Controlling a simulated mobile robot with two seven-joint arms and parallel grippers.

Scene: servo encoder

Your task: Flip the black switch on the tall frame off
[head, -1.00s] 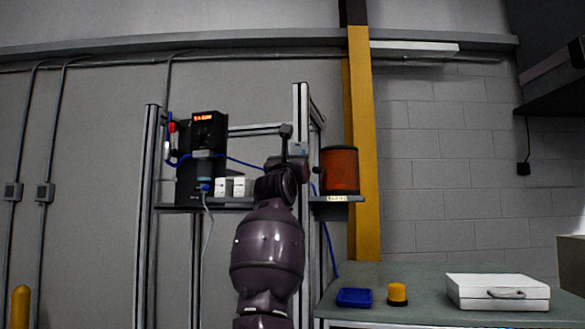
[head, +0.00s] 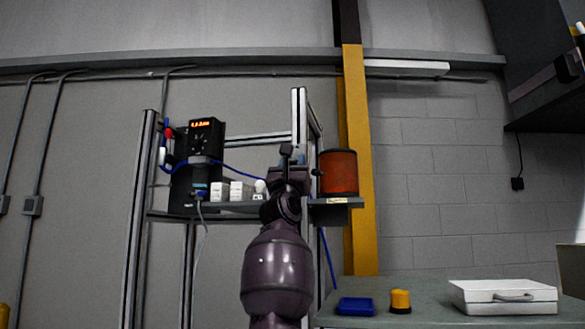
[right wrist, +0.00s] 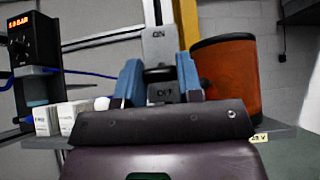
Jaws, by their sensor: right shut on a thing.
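The tall frame (head: 299,105) of metal posts stands against the wall. In the right wrist view its post carries a light plate (right wrist: 158,45) marked ON at the top, with a partly hidden label below that looks like OFF. The black switch (right wrist: 160,75) sits low on this plate, just above the lower label. My right gripper (right wrist: 160,80) has its two blue-grey fingers on either side of the switch and is shut on it. In the head view my right gripper (head: 290,160) is in front of the post and hides the switch. My left gripper is not in view.
A black box with a lit display (head: 205,135) and white blocks (head: 230,192) are on the shelf left of my gripper. An orange cylinder (head: 338,172) stands close on the right.

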